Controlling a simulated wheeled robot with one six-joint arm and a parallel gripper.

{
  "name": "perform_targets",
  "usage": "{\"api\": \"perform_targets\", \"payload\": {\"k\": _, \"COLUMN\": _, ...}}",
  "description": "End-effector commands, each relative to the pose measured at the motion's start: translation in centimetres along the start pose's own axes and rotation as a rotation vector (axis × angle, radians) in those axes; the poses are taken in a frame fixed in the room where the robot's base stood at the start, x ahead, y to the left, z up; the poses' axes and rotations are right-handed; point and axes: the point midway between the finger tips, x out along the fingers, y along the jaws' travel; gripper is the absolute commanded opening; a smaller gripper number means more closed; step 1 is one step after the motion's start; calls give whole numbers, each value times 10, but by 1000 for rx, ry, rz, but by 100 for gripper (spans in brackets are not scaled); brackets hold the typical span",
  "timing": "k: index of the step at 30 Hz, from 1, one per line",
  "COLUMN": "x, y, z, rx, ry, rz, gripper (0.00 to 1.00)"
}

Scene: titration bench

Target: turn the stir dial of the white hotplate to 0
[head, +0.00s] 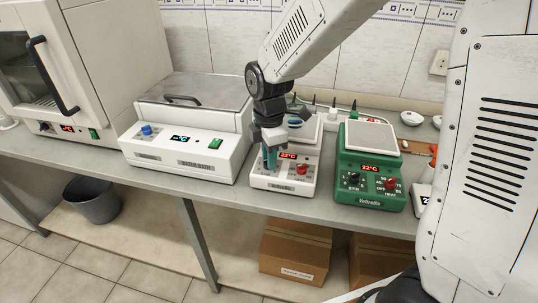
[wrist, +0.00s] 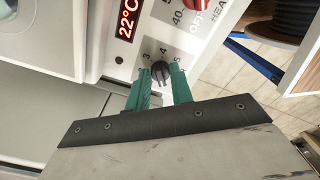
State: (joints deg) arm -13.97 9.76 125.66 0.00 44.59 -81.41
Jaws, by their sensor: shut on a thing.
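The white hotplate (head: 283,184) stands on the bench, between the white water bath and the green hotplate, its display lit at 22°C. Its small black stir dial (wrist: 160,72) shows in the wrist view, with the figures 3, 4 and 5 printed along its far side. The rest of its scale is hidden, and I cannot read its pointer surely. My gripper (head: 270,162) points down at the left of the hotplate's front panel and hides the dial in the head view. In the wrist view its green fingers (wrist: 161,80) are shut on the stir dial, one at each side.
The hotplate's red heat dial (head: 302,169) sits close to the right of my gripper. The green hotplate (head: 371,171) stands to the right, and the water bath (head: 185,148) to the left. A cardboard box (head: 295,250) and a grey bin (head: 92,199) are below the bench.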

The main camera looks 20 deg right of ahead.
Motion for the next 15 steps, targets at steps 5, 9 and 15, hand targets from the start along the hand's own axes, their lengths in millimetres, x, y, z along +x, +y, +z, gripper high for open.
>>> {"api": "perform_targets", "payload": {"k": 5, "x": -1, "y": 1, "z": 0, "rx": 1, "ry": 0, "rz": 4, "gripper": 39}}
{"api": "perform_targets", "payload": {"k": 9, "x": -1, "y": 1, "z": 0, "rx": 1, "ry": 0, "rz": 3, "gripper": 43}}
{"api": "perform_targets", "payload": {"k": 15, "x": -3, "y": 1, "z": 0, "rx": 1, "ry": 0, "rz": 2, "gripper": 43}}
